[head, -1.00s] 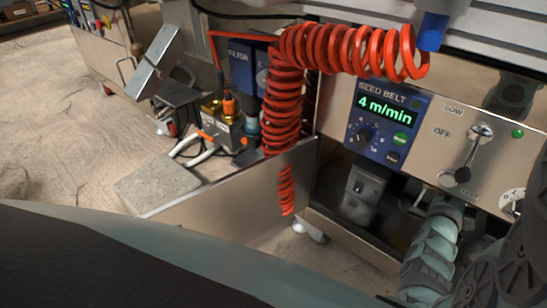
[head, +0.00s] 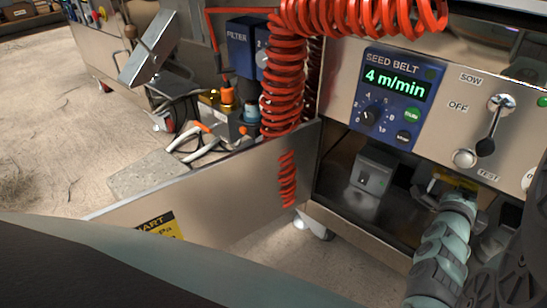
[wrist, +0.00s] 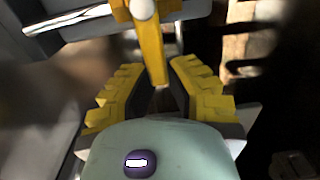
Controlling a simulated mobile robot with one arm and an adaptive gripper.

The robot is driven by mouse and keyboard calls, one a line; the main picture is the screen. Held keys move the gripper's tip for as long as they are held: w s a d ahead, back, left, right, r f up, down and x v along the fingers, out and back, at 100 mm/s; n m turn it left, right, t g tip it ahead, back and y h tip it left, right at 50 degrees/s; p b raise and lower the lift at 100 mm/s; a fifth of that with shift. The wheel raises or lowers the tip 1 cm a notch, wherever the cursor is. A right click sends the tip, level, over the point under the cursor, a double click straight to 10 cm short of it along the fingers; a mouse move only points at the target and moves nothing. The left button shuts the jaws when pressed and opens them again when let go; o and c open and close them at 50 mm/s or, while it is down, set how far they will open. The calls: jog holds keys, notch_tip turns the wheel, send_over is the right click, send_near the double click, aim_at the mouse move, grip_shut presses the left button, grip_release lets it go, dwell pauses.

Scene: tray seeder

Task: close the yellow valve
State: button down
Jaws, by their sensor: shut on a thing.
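The yellow valve (wrist: 150,50) shows in the wrist view as a yellow lever hanging from a pale rounded pivot beside a shiny metal pipe. My gripper (wrist: 158,88) has stepped yellow fingers, one on each side of the lever's lower end, and is shut on it. The fingertips' contact with the lever is partly blurred. In the head view, my teal wrist reaches up under the control panel at the lower right. A small yellow patch (head: 455,181) shows at its tip; I cannot tell there whether it is valve or finger. The rest of the valve is hidden.
The seed belt panel (head: 391,100) and a black-knobbed switch lever (head: 492,125) sit above my wrist. A grey box (head: 372,172) stands left of it in the dark recess. A red coiled hose (head: 283,90) hangs farther left. A metal side panel (head: 225,185) borders the recess.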

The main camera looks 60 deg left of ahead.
jog(key=shift+f, duration=0.1)
jog(key=c, duration=0.9)
grip_release()
jog(key=shift+c, duration=0.2)
jog(key=shift+s, duration=0.15)
jog(key=v, duration=1.1)
jog(key=shift+s, duration=0.4)
jog(key=shift+d, duration=0.1)
